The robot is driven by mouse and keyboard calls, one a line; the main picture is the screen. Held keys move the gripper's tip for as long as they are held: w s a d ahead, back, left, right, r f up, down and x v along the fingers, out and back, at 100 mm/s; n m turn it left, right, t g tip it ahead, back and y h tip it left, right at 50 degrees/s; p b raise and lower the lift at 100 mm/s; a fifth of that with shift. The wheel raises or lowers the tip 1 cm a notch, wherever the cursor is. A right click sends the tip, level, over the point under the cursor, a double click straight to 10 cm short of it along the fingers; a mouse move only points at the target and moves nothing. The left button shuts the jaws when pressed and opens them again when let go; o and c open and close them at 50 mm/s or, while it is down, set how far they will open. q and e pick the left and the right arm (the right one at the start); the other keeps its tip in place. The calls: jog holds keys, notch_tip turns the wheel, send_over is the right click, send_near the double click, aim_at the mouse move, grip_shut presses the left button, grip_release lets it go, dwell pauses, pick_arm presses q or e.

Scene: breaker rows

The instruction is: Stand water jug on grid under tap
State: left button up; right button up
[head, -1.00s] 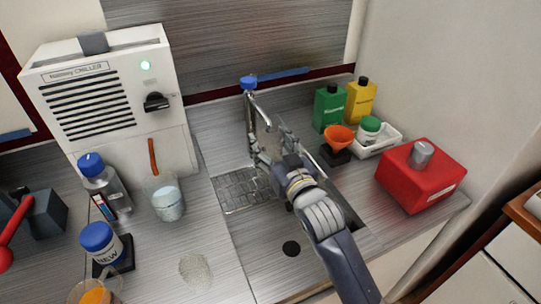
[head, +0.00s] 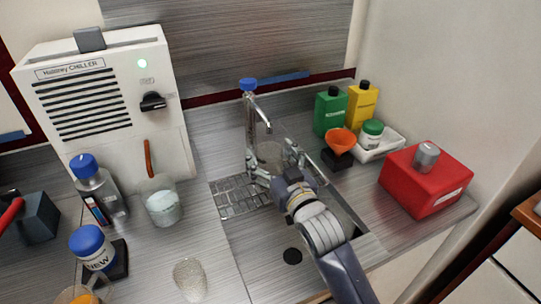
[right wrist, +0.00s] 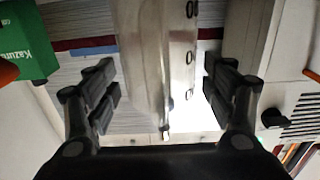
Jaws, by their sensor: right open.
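A clear water jug (head: 269,153) is close to the tap (head: 252,118), partly hidden by my right gripper. The metal grid (head: 236,198) lies in front of the tap at the left of the sink. The jug's base is hidden, so I cannot tell whether it rests on the grid. My right gripper (head: 275,160) is open, with its fingers on either side of the jug. In the right wrist view, the open fingers (right wrist: 162,88) flank a clear upright surface (right wrist: 150,50) with dark marks, apparently the jug. My left gripper is out of view.
A beaker (head: 162,203), blue-capped bottles and a chiller (head: 95,100) stand left. A green bottle (head: 330,112), orange funnel (head: 341,140), white tray (head: 383,150) and red container (head: 425,182) stand right. A clear puddle-like patch (head: 190,280) lies in front.

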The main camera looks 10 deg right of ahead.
jog(key=shift+r, duration=0.15)
jog(key=shift+s, duration=0.2)
jog(key=s+d+p, duration=0.2)
jog(key=s, duration=0.9)
jog(key=shift+s+p, duration=0.2)
jog(key=shift+p, duration=0.1)
jog(key=shift+d+r, duration=0.1)
